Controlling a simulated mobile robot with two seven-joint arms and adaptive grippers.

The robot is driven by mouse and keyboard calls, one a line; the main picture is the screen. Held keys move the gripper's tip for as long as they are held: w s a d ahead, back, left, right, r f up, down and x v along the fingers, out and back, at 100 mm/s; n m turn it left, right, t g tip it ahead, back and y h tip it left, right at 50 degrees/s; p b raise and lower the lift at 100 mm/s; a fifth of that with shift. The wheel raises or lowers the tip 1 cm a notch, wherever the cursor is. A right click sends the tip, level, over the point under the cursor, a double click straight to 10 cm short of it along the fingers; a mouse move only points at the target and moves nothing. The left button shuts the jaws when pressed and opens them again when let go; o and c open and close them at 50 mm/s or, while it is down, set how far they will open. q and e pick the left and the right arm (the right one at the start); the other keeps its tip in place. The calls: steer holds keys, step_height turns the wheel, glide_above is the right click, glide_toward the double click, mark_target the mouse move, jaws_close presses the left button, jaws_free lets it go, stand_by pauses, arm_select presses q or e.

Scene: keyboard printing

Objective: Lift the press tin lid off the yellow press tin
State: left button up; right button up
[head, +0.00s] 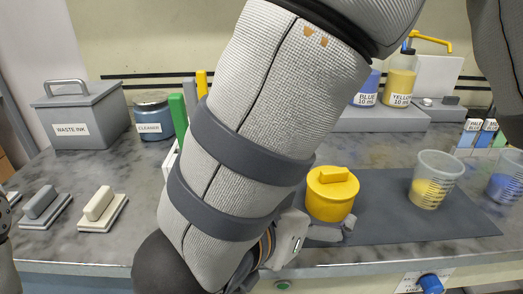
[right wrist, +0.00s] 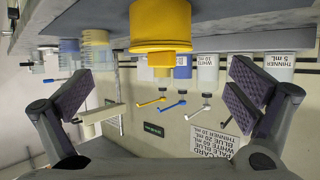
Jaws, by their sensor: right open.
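The yellow press tin (head: 329,209) stands upright on the dark mat, with its yellow press tin lid (head: 333,184) on top. The lid has a raised bar handle. In the right wrist view, which is upside down, the tin (right wrist: 160,15) hangs from the upper edge, with the lid (right wrist: 160,44) below it. My right gripper (right wrist: 163,95) is open and empty, its dark padded fingers wide apart on either side of the lid's line. In the head view my right forearm crosses the middle and hides most of that gripper, low beside the tin.
A clear cup of yellow ink (head: 432,190) and a cup of blue ink (head: 505,184) stand right of the tin. Ink bottles (head: 399,85) stand behind on a raised shelf.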

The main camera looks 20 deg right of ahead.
mark_target(330, 186)
steer(key=x, duration=1.2)
steer(key=shift+w+d, duration=0.1)
steer(key=shift+w, duration=0.05)
steer(key=c, duration=1.3)
steer(key=o, duration=1.3)
